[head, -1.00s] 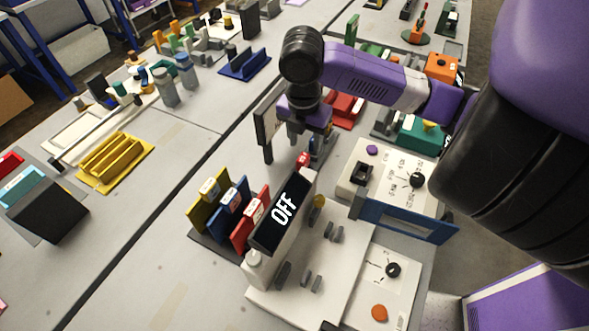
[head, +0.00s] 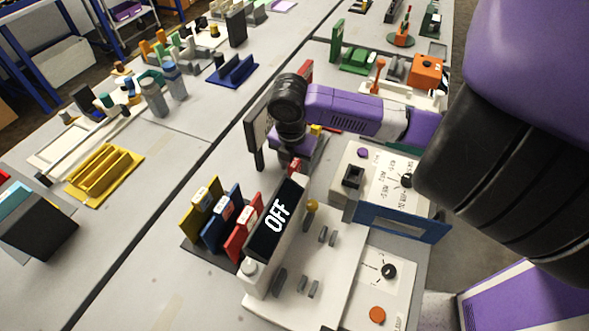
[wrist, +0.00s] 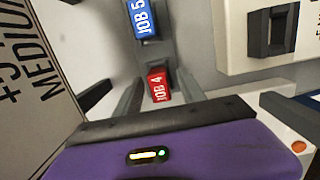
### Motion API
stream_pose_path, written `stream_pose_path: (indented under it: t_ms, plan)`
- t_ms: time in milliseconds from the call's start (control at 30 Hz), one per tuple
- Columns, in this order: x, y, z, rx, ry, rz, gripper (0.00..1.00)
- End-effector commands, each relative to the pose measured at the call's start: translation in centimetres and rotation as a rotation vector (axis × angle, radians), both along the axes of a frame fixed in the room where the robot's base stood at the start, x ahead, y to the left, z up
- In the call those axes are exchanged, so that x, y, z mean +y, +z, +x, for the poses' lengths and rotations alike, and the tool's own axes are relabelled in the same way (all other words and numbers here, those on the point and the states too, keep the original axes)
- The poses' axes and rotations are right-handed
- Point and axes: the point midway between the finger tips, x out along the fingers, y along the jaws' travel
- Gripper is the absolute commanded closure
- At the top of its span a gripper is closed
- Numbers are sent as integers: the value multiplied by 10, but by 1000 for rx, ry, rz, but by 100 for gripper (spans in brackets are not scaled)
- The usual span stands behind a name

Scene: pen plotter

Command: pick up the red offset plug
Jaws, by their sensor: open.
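A red block marked JOB 4 (wrist: 158,88), which looks like the red offset plug, sits in a grey holder (wrist: 185,72) in the wrist view. In the head view its red top (head: 294,167) shows just below my gripper (head: 291,158). In the wrist view my gripper (wrist: 187,96) is open, with dark fingers on either side of the red block and apart from it. Its lower part is hidden by the holder and by my gripper. A blue block marked JOB 5 (wrist: 146,20) sits behind it in the same row.
A sign board (wrist: 38,60) reading MEDIUM stands close on the left. A white control box (head: 352,160) stands close on the right. In front are an OFF display (head: 275,222) and a rack with yellow, blue and red (head: 243,232) upright plates.

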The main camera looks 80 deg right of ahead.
Motion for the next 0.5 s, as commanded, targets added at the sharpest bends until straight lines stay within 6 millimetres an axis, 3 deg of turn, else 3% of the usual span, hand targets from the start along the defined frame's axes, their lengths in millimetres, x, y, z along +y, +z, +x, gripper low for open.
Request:
stream_pose_path:
  t_ms: [33,267,500]
  plan:
    - [0,0,0,0,0,0,53]
    - [0,0,0,0,0,0,98]
    - [0,1,0,-1,0,0,100]
